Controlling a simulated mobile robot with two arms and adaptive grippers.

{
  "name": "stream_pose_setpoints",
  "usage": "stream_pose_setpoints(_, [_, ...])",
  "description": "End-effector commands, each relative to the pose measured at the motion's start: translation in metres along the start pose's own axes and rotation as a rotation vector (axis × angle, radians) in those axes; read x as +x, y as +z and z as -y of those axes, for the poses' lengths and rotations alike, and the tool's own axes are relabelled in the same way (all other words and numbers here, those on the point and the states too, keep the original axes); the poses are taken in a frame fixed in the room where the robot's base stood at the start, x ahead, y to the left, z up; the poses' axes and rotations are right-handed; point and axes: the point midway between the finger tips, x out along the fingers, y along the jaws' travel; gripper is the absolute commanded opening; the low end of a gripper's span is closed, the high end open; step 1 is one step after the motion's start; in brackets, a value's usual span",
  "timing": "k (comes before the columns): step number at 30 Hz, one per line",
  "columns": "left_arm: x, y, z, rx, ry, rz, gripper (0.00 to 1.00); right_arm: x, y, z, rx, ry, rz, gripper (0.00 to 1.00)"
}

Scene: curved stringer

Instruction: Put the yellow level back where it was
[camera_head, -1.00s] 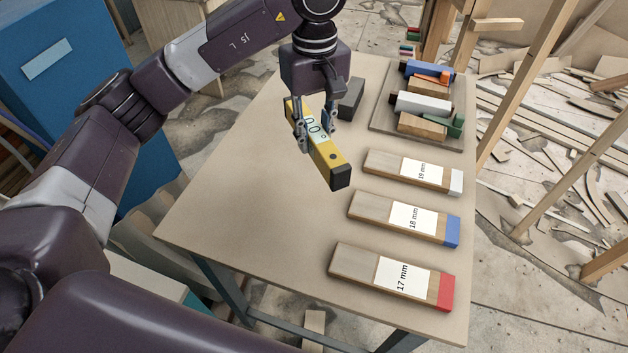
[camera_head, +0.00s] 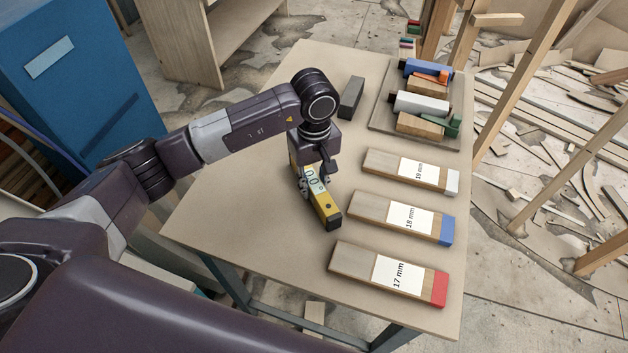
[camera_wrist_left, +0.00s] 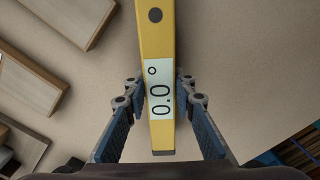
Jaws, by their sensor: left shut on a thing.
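The yellow level (camera_head: 324,205) has dark end caps and a white display reading 0.0°. My left gripper (camera_head: 313,186) is shut on it around the display, with one finger on each side. In the head view the level is low over the middle of the table, left of the marked blocks. Whether it touches the table top cannot be told. In the left wrist view the level (camera_wrist_left: 158,60) runs upright in the picture between the blue-padded fingers of the gripper (camera_wrist_left: 160,97). My right gripper is not in view.
Wooden blocks marked 19 mm (camera_head: 398,168), 18 mm (camera_head: 385,214) and 17 mm (camera_head: 370,266) lie along the table's right side. A dark grey block (camera_head: 350,97) and a tray (camera_head: 384,122) of coloured pieces are farther back. The left part of the table (camera_head: 240,190) is clear.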

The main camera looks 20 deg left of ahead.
Motion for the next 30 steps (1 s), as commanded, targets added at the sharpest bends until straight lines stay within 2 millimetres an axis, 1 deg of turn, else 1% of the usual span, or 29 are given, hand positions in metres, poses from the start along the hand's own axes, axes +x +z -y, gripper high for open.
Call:
stream_pose_setpoints(5, [-0.001,0.000,-0.001,0.000,0.002,-0.001,0.00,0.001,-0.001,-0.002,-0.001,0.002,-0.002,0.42])
stream_pose_setpoints(8, [0.003,0.000,-0.001,0.000,0.002,-0.001,0.00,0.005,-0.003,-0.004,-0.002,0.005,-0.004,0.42])
stream_pose_setpoints(9, [0.002,0.000,0.000,0.000,0.001,0.000,0.26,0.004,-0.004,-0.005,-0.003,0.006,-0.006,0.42])
stream_pose_setpoints(13, [0.002,0.000,0.000,-0.001,0.001,0.000,0.41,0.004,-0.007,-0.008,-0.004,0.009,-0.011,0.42])
stream_pose_setpoints(21, [0.001,0.000,0.000,-0.001,0.001,0.000,0.41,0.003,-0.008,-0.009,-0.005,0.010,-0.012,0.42])
stream_pose_setpoints(24, [-0.003,0.000,0.000,-0.001,0.001,0.000,0.41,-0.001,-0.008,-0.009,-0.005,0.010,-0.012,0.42])
stream_pose_setpoints(25, [-0.004,-0.001,-0.001,0.000,0.003,-0.001,0.41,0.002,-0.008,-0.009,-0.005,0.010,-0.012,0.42])
stream_pose_setpoints(26, [-0.006,-0.001,-0.001,0.000,0.004,-0.002,0.41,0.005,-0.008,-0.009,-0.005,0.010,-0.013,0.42])
stream_pose_setpoints(29, [-0.022,-0.002,-0.001,0.000,0.006,-0.004,0.41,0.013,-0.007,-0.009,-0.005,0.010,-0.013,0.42])
stream_pose_setpoints(30, [-0.031,-0.002,-0.002,0.000,0.006,-0.005,0.41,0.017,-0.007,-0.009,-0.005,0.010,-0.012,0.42])
